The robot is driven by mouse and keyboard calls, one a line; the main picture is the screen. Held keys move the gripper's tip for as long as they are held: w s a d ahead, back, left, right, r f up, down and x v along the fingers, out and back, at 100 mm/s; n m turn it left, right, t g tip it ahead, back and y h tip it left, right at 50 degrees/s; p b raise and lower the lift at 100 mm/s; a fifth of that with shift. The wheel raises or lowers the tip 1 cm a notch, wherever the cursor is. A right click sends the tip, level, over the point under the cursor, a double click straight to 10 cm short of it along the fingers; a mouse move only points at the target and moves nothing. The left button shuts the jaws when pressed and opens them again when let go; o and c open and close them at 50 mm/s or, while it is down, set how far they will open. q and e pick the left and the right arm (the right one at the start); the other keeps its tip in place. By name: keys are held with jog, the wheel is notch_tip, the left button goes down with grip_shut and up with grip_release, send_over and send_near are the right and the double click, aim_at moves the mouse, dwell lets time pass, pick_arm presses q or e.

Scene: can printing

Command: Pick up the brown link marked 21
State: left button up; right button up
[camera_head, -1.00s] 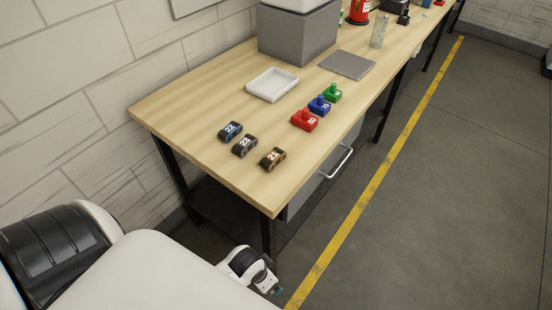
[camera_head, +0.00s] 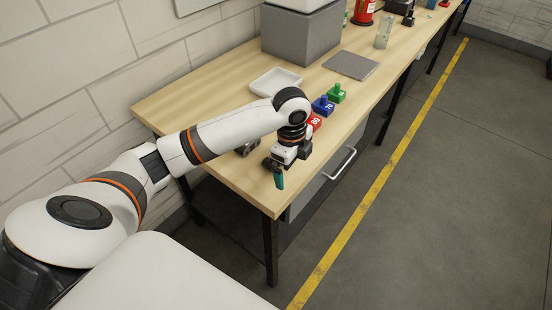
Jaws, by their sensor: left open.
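My left gripper (camera_head: 279,180) is open and points down over the near end of the table, at the spot where the brown link marked 21 lay a second ago. The gripper and wrist cover that spot, so the brown link cannot be made out clearly, and I cannot tell whether the fingers are around it or above it. A teal fingertip shows in front of the table's near edge in the picture. My right gripper is not in view.
A dark grey link (camera_head: 248,148) shows partly beyond my forearm; the blue link is hidden. Red (camera_head: 315,122), blue (camera_head: 323,106) and green (camera_head: 337,93) stamps stand behind the wrist. A white tray (camera_head: 262,86) and grey plate (camera_head: 351,65) lie farther back on the wooden table (camera_head: 185,98).

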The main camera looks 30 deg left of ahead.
pick_arm(q)
jog(key=w+a+r+m, duration=0.1)
jog(key=w+a+r, duration=0.2)
jog(key=a+r, duration=0.5)
jog(key=shift+g, duration=0.3)
jog(key=f, duration=0.4)
jog(key=f+p, duration=0.1)
jog(key=f, duration=0.1)
jog(key=shift+w+a, duration=0.1)
jog(key=shift+w, duration=0.15)
jog(key=f, duration=0.1)
jog(key=f+p, duration=0.1)
jog(key=f, duration=0.3)
jog(key=shift+d+p, duration=0.35)
jog(key=shift+d, duration=0.05)
jog(key=shift+f, duration=0.25)
jog(key=c, duration=1.1)
jog(key=shift+r, duration=0.1)
